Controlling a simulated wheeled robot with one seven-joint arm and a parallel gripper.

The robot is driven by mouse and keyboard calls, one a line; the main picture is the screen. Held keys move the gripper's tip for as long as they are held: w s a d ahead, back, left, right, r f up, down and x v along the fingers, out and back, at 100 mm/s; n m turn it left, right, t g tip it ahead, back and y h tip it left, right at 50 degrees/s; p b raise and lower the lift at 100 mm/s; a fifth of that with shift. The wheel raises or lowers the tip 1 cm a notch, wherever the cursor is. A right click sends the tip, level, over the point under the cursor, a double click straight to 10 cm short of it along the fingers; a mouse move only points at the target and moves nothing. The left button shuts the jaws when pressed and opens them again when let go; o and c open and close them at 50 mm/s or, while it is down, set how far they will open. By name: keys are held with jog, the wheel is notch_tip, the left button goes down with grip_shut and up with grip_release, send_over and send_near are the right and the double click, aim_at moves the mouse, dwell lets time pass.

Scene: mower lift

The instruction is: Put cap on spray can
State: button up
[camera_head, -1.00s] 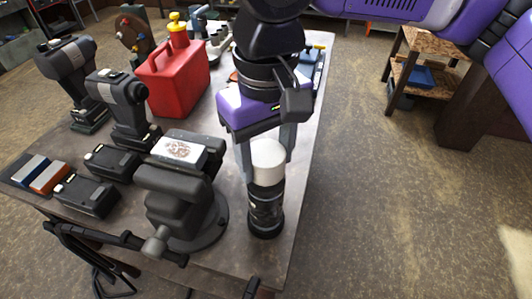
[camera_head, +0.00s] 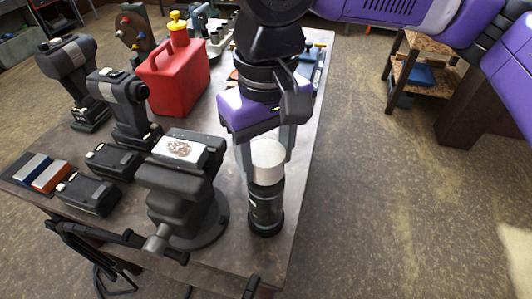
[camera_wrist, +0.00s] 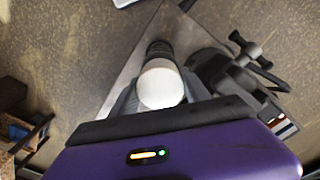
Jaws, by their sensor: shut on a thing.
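The spray can (camera_head: 265,208) is black and stands upright near the right edge of the workbench. The white cap (camera_head: 268,160) sits right at the top of the can, in line with it. I cannot tell whether it is seated or just above. My gripper (camera_head: 267,152) points down with its fingers on both sides of the cap, shut on it. In the wrist view the cap (camera_wrist: 160,84) is between the fingers, and the dark can (camera_wrist: 159,50) shows behind it. The cap hides the top of the can.
A grey vise (camera_head: 183,195) stands close to the left of the can. A red jerry can (camera_head: 172,78), cordless drills (camera_head: 120,108) and battery packs (camera_head: 88,193) fill the left of the workbench (camera_head: 225,262). The bench's right edge is close; open floor lies beyond.

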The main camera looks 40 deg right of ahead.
aim_at(267, 153)
jog(key=shift+r+p, duration=0.85)
jog(key=shift+p, duration=0.35)
dwell(0.6)
jog(key=shift+f+b, duration=0.65)
jog(key=shift+f, duration=0.6)
dwell(0.5)
jog(key=o, duration=1)
notch_tip(267, 153, up, 11)
jog(key=p, duration=1.1)
jog(key=shift+r, duration=0.1)
jog(key=shift+s, duration=0.1)
